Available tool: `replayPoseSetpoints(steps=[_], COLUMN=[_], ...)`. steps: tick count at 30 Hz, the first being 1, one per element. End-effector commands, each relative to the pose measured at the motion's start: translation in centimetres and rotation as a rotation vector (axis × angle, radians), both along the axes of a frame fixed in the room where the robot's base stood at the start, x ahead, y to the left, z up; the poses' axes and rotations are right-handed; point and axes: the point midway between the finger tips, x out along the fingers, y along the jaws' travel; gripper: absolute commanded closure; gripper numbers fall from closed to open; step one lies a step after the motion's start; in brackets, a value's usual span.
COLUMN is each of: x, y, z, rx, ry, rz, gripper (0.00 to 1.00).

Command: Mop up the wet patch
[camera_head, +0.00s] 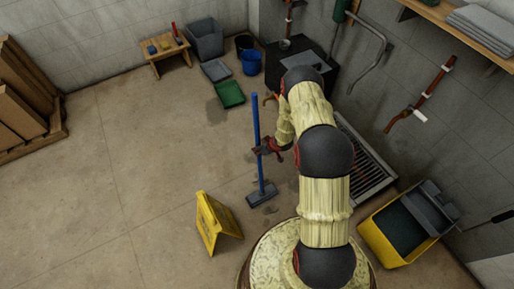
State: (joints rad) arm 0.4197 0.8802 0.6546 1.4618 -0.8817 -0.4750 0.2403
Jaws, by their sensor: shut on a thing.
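A mop (257,115) with a long blue handle and a dark grey flat head stands almost upright, its head down at the floor. My gripper (267,149) is shut on its handle, about midway up. A darker, damp-looking patch (215,107) shows on the floor beside the green tray, beyond and left of the mop head. Small dark marks also show on the floor near the head; I cannot tell whether they are wet. A yellow mop bucket (372,234) with a grey wringer stands at the lower right.
A yellow floor sign (217,222) stands left of the mop head. A floor grate (376,178) lies right of my arm. Green tray (229,95), blue bucket (250,63), grey bin (204,39) and wooden bench (168,55) stand at the back.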

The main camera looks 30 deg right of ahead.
Motion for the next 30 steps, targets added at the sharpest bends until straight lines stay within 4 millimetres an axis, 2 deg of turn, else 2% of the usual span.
replayPoseSetpoints(steps=[9, 20, 30], x=[-2.4, -3.8, -6.3], y=[-0.8, -1.3, -1.8], z=[0.2, 0.2, 0.2], rx=[0.000, 0.000, 0.000], ry=[0.002, -0.001, -0.001], rz=[-0.003, -0.003, -0.003], gripper=[1.00, 1.00, 1.00])
